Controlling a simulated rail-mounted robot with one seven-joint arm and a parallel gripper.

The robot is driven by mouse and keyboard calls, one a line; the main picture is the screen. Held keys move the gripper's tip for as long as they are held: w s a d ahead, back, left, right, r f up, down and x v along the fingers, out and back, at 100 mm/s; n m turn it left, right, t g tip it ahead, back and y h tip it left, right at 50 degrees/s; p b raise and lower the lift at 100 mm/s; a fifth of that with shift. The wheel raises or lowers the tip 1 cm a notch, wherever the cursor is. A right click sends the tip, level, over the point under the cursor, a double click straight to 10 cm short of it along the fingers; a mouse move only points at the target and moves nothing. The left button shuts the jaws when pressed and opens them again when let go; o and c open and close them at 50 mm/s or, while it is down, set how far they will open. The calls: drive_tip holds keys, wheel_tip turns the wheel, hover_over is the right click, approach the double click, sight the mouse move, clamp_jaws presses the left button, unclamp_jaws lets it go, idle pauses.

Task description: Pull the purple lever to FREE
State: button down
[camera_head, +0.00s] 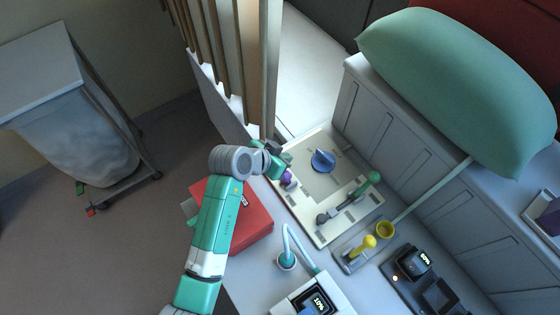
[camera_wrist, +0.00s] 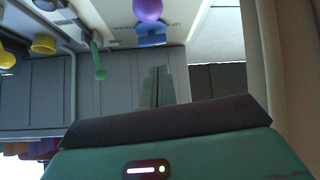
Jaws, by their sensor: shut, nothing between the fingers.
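The purple lever shows as a small purple knob (camera_head: 287,179) at the left edge of the cream control panel (camera_head: 318,232), partly hidden by my arm. In the wrist view its round purple knob (camera_wrist: 148,9) is at the top edge; its shaft and the FREE mark cannot be made out. My gripper (camera_head: 286,157) is just beyond the purple knob in the head view, over the panel's far left corner. Its two fingers (camera_wrist: 158,84) are together and empty in the wrist view, apart from the purple knob.
The panel also carries a blue knob (camera_head: 322,160) and a green-tipped lever (camera_head: 374,178). A yellow-tipped lever (camera_head: 369,242) stands nearby. A red box (camera_head: 253,228) lies beside my arm. A slatted rail (camera_head: 236,55) rises close behind my gripper. A green pillow (camera_head: 460,85) lies at right.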

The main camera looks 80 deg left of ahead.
sight(287, 177)
drive_tip(key=shift+w+f+p, duration=0.15)
drive_tip(key=shift+f, duration=0.9)
drive_tip(key=shift+w+f+p, duration=0.15)
drive_tip(key=shift+w+f, duration=0.05)
drive_tip(key=shift+f, duration=0.85)
drive_tip(key=shift+w+f+p, duration=0.15)
drive_tip(key=shift+f, duration=0.9)
